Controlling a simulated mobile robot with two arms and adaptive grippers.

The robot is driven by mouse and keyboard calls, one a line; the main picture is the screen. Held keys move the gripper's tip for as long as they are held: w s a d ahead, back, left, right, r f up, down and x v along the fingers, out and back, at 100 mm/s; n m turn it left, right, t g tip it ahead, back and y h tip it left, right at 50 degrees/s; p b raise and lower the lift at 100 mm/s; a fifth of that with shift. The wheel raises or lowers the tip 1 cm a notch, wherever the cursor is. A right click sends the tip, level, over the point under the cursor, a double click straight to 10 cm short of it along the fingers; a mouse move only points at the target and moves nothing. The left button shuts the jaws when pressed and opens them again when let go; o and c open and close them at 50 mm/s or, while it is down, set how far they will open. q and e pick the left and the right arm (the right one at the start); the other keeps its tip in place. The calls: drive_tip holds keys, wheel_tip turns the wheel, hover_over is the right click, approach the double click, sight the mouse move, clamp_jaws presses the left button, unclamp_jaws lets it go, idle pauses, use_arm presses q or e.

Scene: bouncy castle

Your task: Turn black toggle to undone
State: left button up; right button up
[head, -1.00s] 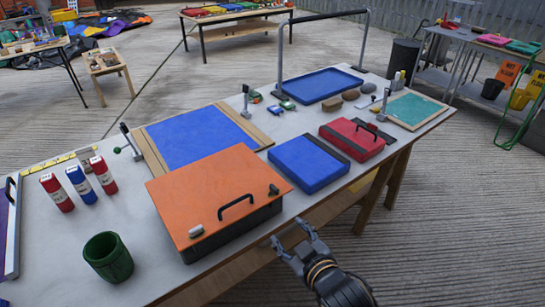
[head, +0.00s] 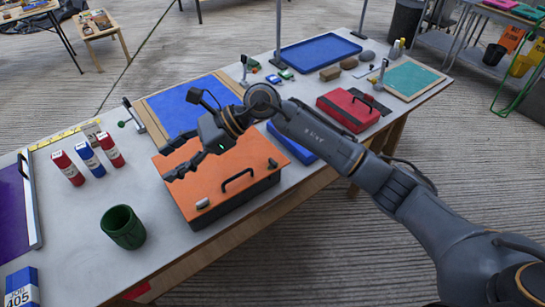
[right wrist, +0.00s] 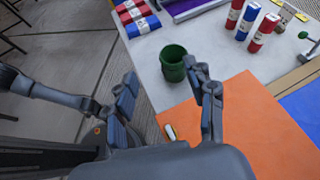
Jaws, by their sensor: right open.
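An orange-lidded box (head: 252,150) with dark sides stands on the near edge of the table. A small black toggle (head: 272,163) sits at the right of its front edge, and a light grey toggle (head: 203,203) at the left. A black handle lies between them. In the right wrist view the grey toggle (right wrist: 170,132) shows beside the orange lid (right wrist: 250,125); the black toggle is not seen there. My right gripper (head: 168,163) is open and empty above the lid's left part, apart from both toggles. It also shows in the right wrist view (right wrist: 160,70). My left gripper is not seen.
A green cup (head: 123,228) stands left of the box, with red and blue cans (head: 88,158) behind it. A blue panel (head: 195,103) lies behind the box. A blue case (head: 292,143), partly hidden by my right arm, and a red case (head: 348,110) lie to the right.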

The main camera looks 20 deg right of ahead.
drive_tip(key=w+d+f+n+h, duration=0.2)
drive_tip(key=w+d+f+h, duration=0.15)
drive_tip(key=d+h, duration=0.4)
wheel_tip(320, 180, up, 3)
drive_tip(key=h, duration=0.5)
hover_over(273, 161)
drive_tip(key=shift+n, duration=0.3)
wheel_tip(273, 161, down, 14)
drive_tip(key=p, duration=0.3)
drive_tip(key=shift+w, duration=0.1)
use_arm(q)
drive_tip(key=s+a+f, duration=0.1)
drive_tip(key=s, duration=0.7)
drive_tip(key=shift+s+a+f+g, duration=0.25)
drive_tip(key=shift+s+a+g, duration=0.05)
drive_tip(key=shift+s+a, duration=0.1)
use_arm(e)
clamp_jaws()
